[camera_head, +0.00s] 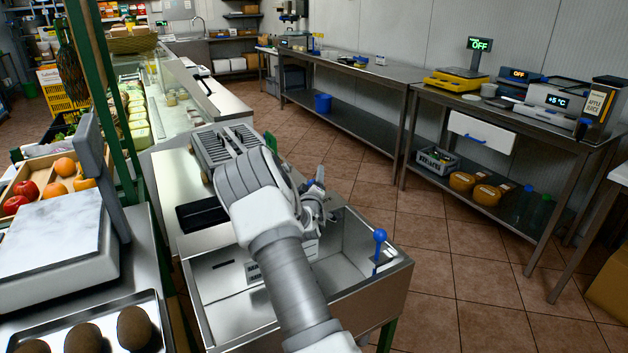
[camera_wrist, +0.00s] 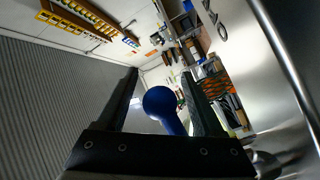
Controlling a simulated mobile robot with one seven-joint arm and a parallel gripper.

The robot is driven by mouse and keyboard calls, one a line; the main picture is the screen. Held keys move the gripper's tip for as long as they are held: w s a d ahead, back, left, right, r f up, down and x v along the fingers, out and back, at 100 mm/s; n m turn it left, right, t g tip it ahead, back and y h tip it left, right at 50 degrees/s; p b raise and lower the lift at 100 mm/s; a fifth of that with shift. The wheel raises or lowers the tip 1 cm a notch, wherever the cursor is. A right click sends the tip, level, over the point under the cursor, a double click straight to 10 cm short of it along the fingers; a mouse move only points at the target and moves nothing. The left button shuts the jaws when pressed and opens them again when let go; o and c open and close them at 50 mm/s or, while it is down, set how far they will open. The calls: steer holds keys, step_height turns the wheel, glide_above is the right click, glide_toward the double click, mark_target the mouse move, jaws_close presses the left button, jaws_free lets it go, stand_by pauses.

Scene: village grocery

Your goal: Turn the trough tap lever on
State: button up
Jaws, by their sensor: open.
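The trough tap lever (camera_head: 379,240) is a blue ball on a blue stem. It stands upright at the right end of the steel trough (camera_head: 398,270) in the head view. My gripper (camera_head: 318,190) is over the trough, up and to the left of the lever, and its fingers are small and partly hidden by my wrist there. In the wrist view my gripper (camera_wrist: 160,98) shows two dark fingers spread apart with nothing held. A blue ball on a stem, seemingly the lever (camera_wrist: 162,103), appears in the gap between them; I cannot tell how far ahead it is.
A counter with a scale (camera_head: 50,240) and a tray of brown round items (camera_head: 85,337) stand at the near left. A steel workbench (camera_head: 500,112) with a yellow scale (camera_head: 458,79) lines the right wall. The tiled floor (camera_head: 460,260) between is clear.

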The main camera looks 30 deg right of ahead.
steer(key=c, duration=1.1)
steer(key=shift+r, duration=0.15)
stand_by(0.4)
